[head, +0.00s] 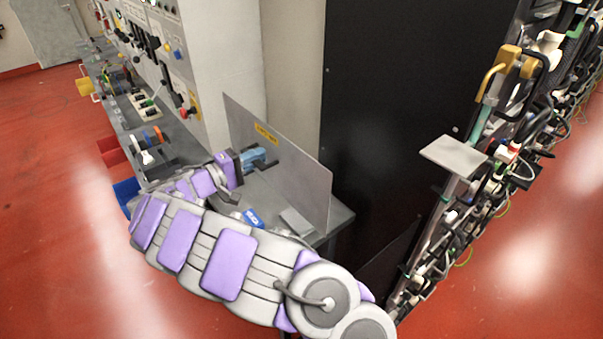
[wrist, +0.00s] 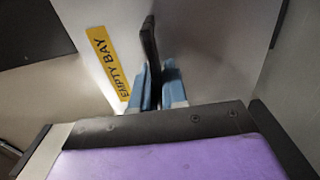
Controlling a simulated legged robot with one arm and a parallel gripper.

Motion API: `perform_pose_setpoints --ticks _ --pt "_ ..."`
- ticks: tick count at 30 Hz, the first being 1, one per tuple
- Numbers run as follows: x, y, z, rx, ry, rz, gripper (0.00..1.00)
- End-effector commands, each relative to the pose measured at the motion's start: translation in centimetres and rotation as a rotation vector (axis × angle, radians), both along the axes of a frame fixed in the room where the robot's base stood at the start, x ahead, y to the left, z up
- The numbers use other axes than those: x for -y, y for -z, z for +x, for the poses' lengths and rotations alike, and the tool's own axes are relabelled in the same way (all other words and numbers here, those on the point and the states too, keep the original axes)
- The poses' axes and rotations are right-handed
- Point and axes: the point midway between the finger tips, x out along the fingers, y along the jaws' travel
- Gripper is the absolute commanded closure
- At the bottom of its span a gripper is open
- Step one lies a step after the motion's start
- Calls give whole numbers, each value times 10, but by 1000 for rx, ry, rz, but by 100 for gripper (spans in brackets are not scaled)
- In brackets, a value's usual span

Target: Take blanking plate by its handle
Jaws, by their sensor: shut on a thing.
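The blanking plate (head: 297,165) is a grey flat panel with a yellow label, standing upright over the end of the bench in the head view. In the wrist view the plate (wrist: 215,40) fills much of the background, and its yellow label (wrist: 108,62) reads "EMPTY BAY". A dark handle (wrist: 149,45) sticks out from the plate. My gripper (wrist: 158,88) has blue fingers, one on each side of the handle, and is shut on it. In the head view my gripper (head: 254,158) is at the plate's left face. The fingertips' exact contact is partly hidden.
The grey bench (head: 183,147) runs back to the left, with tools and small parts on it. A tall black panel (head: 390,110) stands behind the plate. A rack of cables and connectors (head: 500,150) is at right. Red floor is open on both sides.

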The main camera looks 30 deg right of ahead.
Motion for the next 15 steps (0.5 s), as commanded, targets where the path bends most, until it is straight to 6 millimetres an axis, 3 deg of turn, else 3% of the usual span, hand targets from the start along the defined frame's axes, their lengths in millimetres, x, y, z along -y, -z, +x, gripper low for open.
perform_pose_setpoints --ticks 15 --pt "-21 -1 -3 2 -4 -1 100"
